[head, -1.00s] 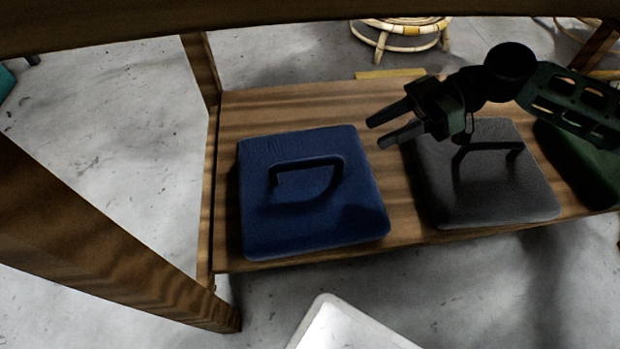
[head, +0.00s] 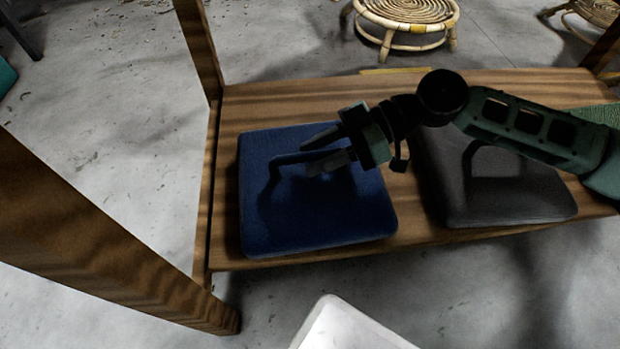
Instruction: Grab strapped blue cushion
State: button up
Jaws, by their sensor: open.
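The blue cushion (head: 320,222) lies flat on the left part of a wooden shelf in the head view. Its dark strap (head: 275,180) stands up as a loop on top, and its right part is hidden behind my fingers. My gripper (head: 312,156) is open, its two fingers pointing left over the upper part of the cushion, at the strap in the picture. I cannot tell whether the fingers touch the strap or are above it. Nothing shows as held.
A grey cushion (head: 500,190) with its own strap lies to the right, partly under my arm. Wooden posts (head: 200,50) frame the shelf (head: 245,105). A rattan stool (head: 408,22) stands on the floor behind. Bare shelf shows between the cushions.

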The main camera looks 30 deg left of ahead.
jog(key=shift+s+a+f, duration=0.1)
jog(key=shift+s+a, duration=0.15)
grip_shut()
jog(key=shift+r, duration=0.25)
